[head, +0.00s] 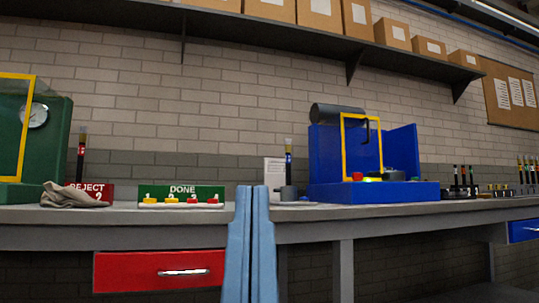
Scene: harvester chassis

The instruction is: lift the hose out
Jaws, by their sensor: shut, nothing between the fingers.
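I cannot make out a hose in the head view. My gripper (252,190) rises from the bottom centre as two pale blue fingers, side by side and shut with nothing between them. It stands in front of the workbench (320,230) and hides part of its front edge. A blue machine (345,190) with a yellow-framed door (345,150) and a dark cylinder (336,113) stands on the bench, right of my gripper.
A green DONE rack (181,190), a red REJECT box (97,192) and a crumpled cloth (75,197) lie left of my gripper. A green machine (55,140) stands at far left. A red drawer (150,271) is under the bench. Boxes (318,14) line a high shelf.

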